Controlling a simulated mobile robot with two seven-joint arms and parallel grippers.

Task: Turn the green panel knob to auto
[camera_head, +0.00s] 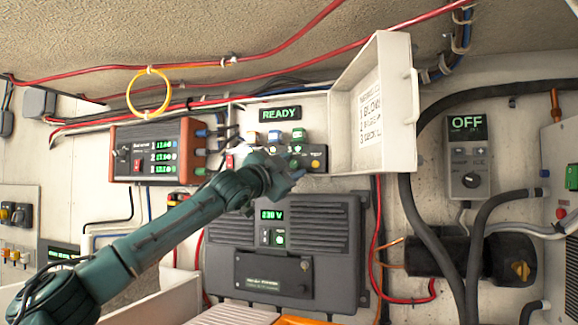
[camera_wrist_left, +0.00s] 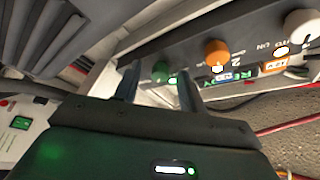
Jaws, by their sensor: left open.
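The green knob (camera_wrist_left: 160,72) is on the panel face in the left wrist view, at the end of a row with an orange knob (camera_wrist_left: 217,53) and a white knob (camera_wrist_left: 300,23). My left gripper (camera_wrist_left: 158,82) is open, with one finger on each side of the green knob. I cannot tell whether the fingers touch it. In the head view my left gripper (camera_head: 296,166) is at the right part of the panel, below the READY display (camera_head: 280,113), and partly covers the knobs. The knob's pointer setting is not readable. My right gripper is not in view.
An open white cover door (camera_head: 400,105) stands out just right of the panel. A grey OFF box (camera_head: 468,160) and thick black hoses are at right.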

